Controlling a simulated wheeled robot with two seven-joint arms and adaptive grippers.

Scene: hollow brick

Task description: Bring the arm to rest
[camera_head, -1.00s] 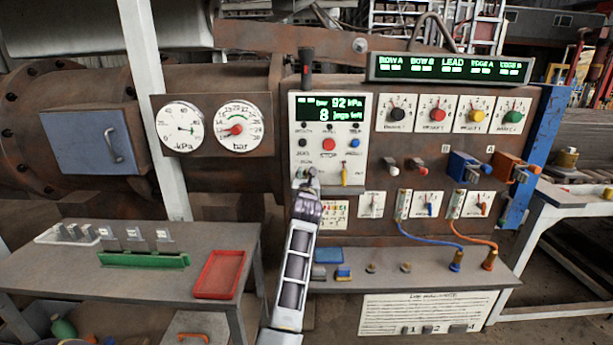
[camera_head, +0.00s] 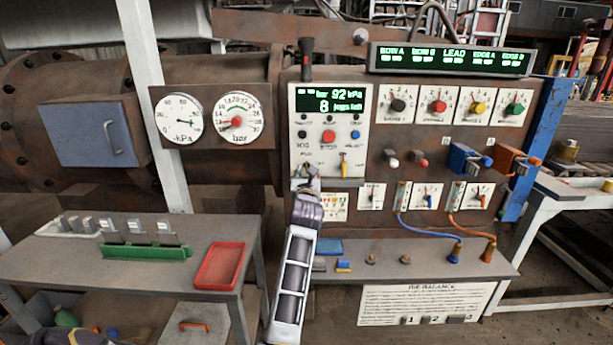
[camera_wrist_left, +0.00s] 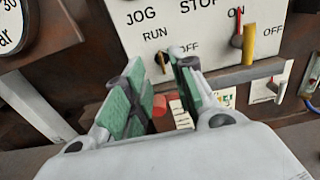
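My left gripper (camera_head: 306,172) is in front of the lower left corner of the white control panel (camera_head: 360,105). In the left wrist view its green-padded fingers (camera_wrist_left: 160,85) stand apart with nothing held between them. The small RUN/OFF switch (camera_wrist_left: 162,60) shows just beyond the fingertips; I cannot tell whether a finger touches it. The ON/OFF lever (camera_wrist_left: 243,42), yellow and red, is right of the fingers and apart from them. The panel display (camera_head: 330,101) reads 92 kPa and 8 jogs left.
A bench with a red tray (camera_head: 219,266) and a green rack (camera_head: 145,252) stands to the left. A ledge with blue and orange cables (camera_head: 430,233) runs below the panel on the right. Two gauges (camera_head: 236,121) are left of the panel.

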